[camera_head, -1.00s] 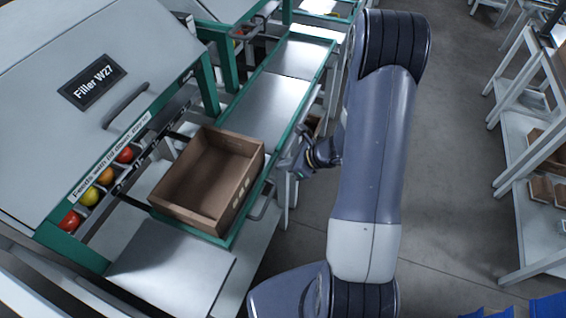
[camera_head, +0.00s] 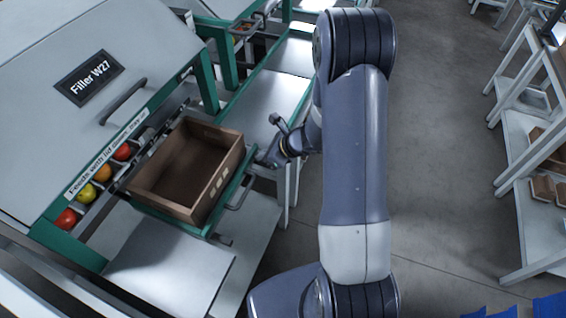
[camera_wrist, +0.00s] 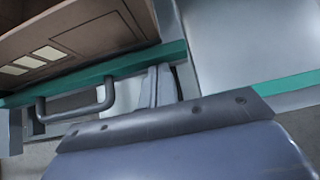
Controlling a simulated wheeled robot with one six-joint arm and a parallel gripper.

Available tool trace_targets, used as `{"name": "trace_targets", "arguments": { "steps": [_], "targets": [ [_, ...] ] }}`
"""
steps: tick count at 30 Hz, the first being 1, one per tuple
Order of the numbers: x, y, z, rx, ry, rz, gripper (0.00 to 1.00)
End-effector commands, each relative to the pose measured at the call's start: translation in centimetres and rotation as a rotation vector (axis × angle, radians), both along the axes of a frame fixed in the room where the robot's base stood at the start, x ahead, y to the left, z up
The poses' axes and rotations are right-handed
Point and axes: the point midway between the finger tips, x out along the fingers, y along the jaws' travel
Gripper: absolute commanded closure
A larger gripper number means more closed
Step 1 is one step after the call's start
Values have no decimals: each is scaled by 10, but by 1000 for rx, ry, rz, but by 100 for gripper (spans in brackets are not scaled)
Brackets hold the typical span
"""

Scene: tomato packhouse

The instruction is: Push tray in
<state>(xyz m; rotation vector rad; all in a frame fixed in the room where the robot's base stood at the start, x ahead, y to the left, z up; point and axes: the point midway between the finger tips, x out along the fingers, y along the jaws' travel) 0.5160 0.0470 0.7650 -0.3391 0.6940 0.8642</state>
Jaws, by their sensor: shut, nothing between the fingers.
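The green-edged tray (camera_head: 232,201) sticks out from the front of the filler (camera_head: 100,75), with a loop handle (camera_head: 240,192) on its outer edge. An empty brown open box (camera_head: 212,195) sits on it. In the wrist view the tray's green edge (camera_wrist: 125,65), its handle (camera_wrist: 75,113) and the box (camera_wrist: 75,40) show at the upper left. My gripper (camera_head: 263,161) is shut and empty at the tray's outer edge, beyond the handle. It seems to touch the edge, but exact contact is hard to tell. My wrist covers the lower wrist view.
Several tomatoes (camera_head: 102,172) lie in the filler's feed row. A grey, green-edged surface (camera_head: 262,100) lies behind the tray. White shelves (camera_head: 520,170) with boxes stand at the far right. Open floor (camera_head: 430,200) lies between.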

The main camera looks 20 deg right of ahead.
Motion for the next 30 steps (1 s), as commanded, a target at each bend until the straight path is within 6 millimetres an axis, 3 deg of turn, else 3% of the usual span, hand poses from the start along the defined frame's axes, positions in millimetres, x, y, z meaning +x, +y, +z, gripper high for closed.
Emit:
{"name": "trace_targets", "arguments": {
  "steps": [6,15,21,30],
  "targets": [
    [36,48,-1,0,-3,8,100],
    [77,99,1,0,-1,4,100],
    [93,119,0,0,-1,2,100],
    [101,129,1,2,-2,1,100]
  ]
}}
